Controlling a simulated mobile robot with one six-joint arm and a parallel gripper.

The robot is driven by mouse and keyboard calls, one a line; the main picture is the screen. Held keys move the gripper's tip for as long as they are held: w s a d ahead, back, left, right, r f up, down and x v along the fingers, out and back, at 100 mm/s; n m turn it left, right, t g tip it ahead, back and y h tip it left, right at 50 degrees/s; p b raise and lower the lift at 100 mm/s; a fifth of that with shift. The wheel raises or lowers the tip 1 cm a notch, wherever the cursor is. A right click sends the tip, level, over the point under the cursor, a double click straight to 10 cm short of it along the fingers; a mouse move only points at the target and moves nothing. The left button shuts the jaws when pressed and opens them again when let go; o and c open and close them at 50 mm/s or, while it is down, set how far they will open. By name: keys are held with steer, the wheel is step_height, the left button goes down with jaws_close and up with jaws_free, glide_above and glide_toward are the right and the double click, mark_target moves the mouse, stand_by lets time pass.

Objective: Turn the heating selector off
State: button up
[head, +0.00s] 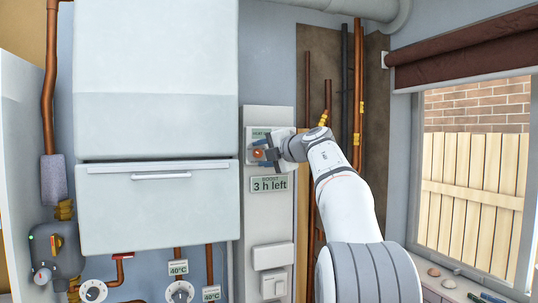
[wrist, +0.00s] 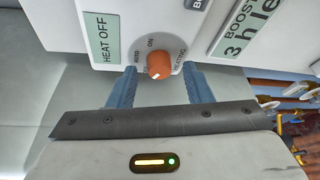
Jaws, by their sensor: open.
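The heating selector is an orange round knob (wrist: 159,66) on a white plate, with AUTO, ON and HEATING printed around it. A pale pointer mark shows on its lower edge in the wrist view; the lettering beside the mark is too small to read surely. A green display (wrist: 104,40) beside it reads HEAT OFF. My gripper (wrist: 157,72) is open, with one blue finger on each side of the knob; I cannot tell whether they touch it. In the head view the knob (head: 258,154) is partly hidden by my gripper (head: 266,152).
A BOOST display (head: 269,184) reading 3 h left sits just below the selector. White switches (head: 273,257) are lower on the panel. A large white cabinet (head: 158,205) stands close on the left. Copper pipes (head: 358,95) run on the right, before a window (head: 475,180).

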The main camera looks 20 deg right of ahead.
steer(key=b+v, duration=0.2)
steer(key=v, duration=0.5)
steer(key=shift+s, duration=0.4)
steer(key=shift+d, duration=0.1)
steer(key=s+a+f+m+g+h+b, duration=0.1)
steer(key=s+a+f+m+h+b, duration=0.15)
steer(key=s+f+m+h, duration=0.65)
steer(key=s+a+f+m+g+h+b, duration=0.1)
steer(key=s+a+f+m+g+b, duration=0.3)
steer(key=f+m, duration=1.1)
steer(key=s+a+f+g+y, duration=0.2)
steer(key=s+a+f+g, duration=0.1)
steer(key=s+f, duration=0.8)
steer(key=s+a+f+g+y, duration=0.2)
steer(key=s+a+f+g, duration=0.2)
steer(key=s+f, duration=0.7)
step_height(320, 180, down, 4)
steer(key=a, duration=0.2)
steer(key=shift+a+m, duration=0.3)
steer(key=shift+m, duration=0.1)
